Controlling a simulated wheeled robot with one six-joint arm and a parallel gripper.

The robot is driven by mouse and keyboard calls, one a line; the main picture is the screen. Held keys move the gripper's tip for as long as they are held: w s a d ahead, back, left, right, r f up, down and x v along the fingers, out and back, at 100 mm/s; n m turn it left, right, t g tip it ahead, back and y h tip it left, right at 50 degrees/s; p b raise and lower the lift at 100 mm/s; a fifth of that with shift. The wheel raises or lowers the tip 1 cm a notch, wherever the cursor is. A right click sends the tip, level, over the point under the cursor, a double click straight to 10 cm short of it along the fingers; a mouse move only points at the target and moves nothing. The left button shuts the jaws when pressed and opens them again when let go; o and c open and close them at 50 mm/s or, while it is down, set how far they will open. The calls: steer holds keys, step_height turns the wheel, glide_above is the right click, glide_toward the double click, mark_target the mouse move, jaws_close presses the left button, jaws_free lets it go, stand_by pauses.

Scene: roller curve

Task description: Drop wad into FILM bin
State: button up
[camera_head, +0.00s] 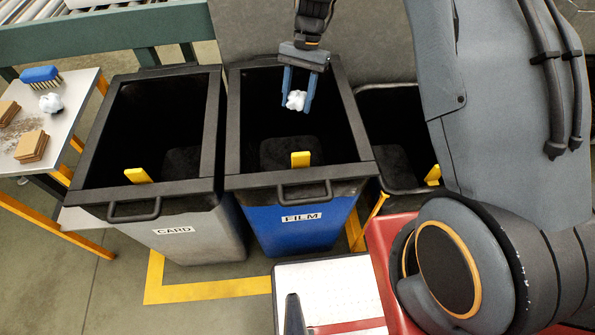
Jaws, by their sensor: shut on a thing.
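A white crumpled wad (296,100) is held between the two blue fingers of my gripper (297,103). My gripper is shut on it and points down over the open top of the blue FILM bin (290,218). In the picture the wad lies within the bin's black rim, toward the back. Its exact height against the rim is hard to tell. The FILM label (301,217) faces the front, and a yellow tab (300,159) shows inside the front rim. The bin's inside is dark.
A grey CARD bin (173,228) stands to the left, and a third black bin (398,112) to the right, partly behind my arm. A table (70,120) at the left holds a blue brush (41,74), another white wad (51,103) and brown pieces (32,146).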

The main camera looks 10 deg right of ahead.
steer(key=shift+f+b, duration=1.05)
steer(key=shift+f, duration=1.15)
steer(key=o, duration=1.1)
steer(key=shift+c, duration=0.2)
steer(key=shift+b+v, duration=0.85)
steer(key=shift+v, duration=3.1)
